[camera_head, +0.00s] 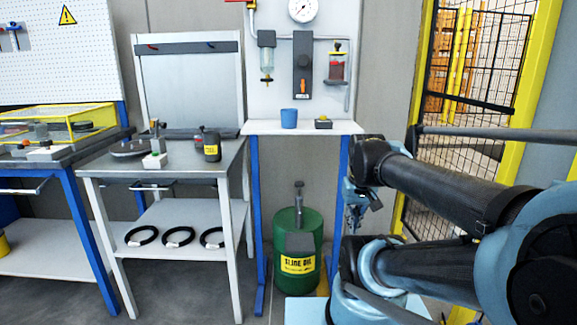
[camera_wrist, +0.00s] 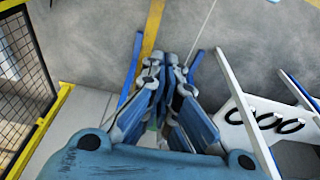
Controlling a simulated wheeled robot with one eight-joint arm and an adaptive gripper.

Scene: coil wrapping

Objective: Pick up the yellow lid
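A transparent box with a yellow-edged top (camera_head: 60,112) stands on the left bench in the head view; I cannot tell whether that top is the yellow lid. My gripper (camera_head: 362,205) hangs beside the right end of the small white shelf, well to the right of the box. In the wrist view my gripper (camera_wrist: 164,62) points at the floor, its fingertips close to each other. No object shows between them, and I cannot tell whether they touch. The box is not in the wrist view.
Black coils (camera_head: 178,237) lie on the lower shelf. A green oil drum (camera_head: 298,245) stands below the white shelf. A yellow-framed fence (camera_head: 540,70) is at right.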

